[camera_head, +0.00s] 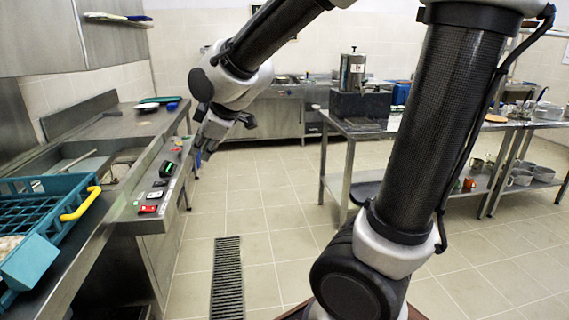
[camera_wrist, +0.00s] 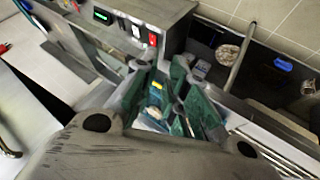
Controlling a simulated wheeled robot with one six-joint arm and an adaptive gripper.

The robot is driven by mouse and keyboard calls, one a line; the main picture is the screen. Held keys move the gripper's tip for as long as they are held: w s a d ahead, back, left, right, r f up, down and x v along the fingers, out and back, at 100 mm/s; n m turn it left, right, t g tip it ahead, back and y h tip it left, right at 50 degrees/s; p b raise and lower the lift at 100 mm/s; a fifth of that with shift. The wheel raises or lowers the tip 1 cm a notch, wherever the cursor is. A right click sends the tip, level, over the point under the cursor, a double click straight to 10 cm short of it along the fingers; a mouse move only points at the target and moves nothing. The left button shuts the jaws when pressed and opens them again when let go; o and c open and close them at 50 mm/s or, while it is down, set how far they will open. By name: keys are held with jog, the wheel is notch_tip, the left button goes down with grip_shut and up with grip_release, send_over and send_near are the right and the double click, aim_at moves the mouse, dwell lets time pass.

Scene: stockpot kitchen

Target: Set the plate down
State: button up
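My gripper (camera_head: 212,138) hangs beside the front edge of the left counter, pointing down. In the wrist view its two fingers (camera_wrist: 160,82) stand partly apart with a gap between them. I see no plate in the gap. A small white dish-like thing (camera_head: 147,107) lies on the far part of the left counter, apart from my gripper; it may be the plate, but it is too small to tell.
The left steel counter (camera_head: 120,125) has a control panel with switches (camera_head: 148,208) along its front. A teal rack (camera_head: 35,215) with a yellow handle stands at the near left. A steel table (camera_head: 410,130) stands on the right. The tiled floor (camera_head: 260,200) between is clear, with a drain grate (camera_head: 228,275).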

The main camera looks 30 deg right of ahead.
jog(key=s+d+m+g+h, duration=0.1)
jog(key=s+d+m, duration=0.5)
jog(key=s, duration=0.5)
jog(key=s+d+m+g+h, duration=0.1)
jog(key=s+d+m+g, duration=0.1)
jog(key=s+d+m, duration=0.4)
jog(key=s+d, duration=0.4)
jog(key=s, duration=0.1)
jog(key=shift+s+d+g+h, duration=0.15)
jog(key=shift+s+g+h, duration=0.15)
jog(key=shift+h, duration=0.1)
